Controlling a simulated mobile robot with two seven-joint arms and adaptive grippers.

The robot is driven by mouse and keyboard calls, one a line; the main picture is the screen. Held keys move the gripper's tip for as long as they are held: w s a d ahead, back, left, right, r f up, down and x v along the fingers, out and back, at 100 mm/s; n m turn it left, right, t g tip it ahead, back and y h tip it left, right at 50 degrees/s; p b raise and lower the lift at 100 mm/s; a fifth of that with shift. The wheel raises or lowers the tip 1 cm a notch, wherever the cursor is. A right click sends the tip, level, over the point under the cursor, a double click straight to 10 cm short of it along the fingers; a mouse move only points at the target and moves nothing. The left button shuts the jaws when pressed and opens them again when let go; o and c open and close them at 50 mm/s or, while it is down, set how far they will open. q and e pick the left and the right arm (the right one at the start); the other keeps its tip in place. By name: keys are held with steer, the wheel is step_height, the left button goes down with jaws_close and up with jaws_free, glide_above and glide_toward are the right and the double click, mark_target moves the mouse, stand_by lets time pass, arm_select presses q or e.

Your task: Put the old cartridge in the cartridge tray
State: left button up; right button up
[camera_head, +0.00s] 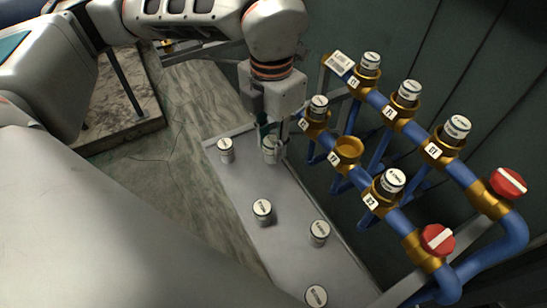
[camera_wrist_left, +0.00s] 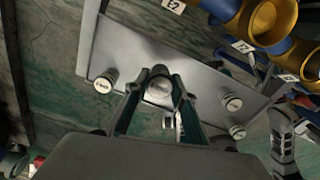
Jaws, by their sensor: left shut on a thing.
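My left gripper (camera_head: 271,138) is over the far end of the grey, flat cartridge tray (camera_head: 290,258), with its fingers pointing down. It is shut on a pale, round-topped cartridge (camera_head: 270,152). In the left wrist view, this cartridge (camera_wrist_left: 160,90) sits between the two dark green fingers (camera_wrist_left: 158,98), above or on the tray (camera_wrist_left: 135,50). I cannot tell whether its base touches the tray. One socket (camera_head: 348,150) in the near row of the brass-and-blue manifold is empty. My right gripper is not in view.
Other cartridges stand on the tray: one (camera_head: 226,150) left of the held one, others (camera_head: 262,210), (camera_head: 319,232), (camera_head: 316,296) towards the near end. The blue pipes (camera_head: 375,100) with capped cartridges and two red valves (camera_head: 438,240), (camera_head: 508,182) stand close on the right.

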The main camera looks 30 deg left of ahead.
mark_target(272, 159)
arm_select(q)
steer(key=shift+f, duration=0.9)
step_height(272, 159, down, 4)
steer(key=shift+r+b, duration=0.25)
steer(key=shift+b, duration=0.1)
steer(key=shift+f, duration=0.25)
steer(key=o, duration=1.2)
steer(key=shift+c, duration=0.2)
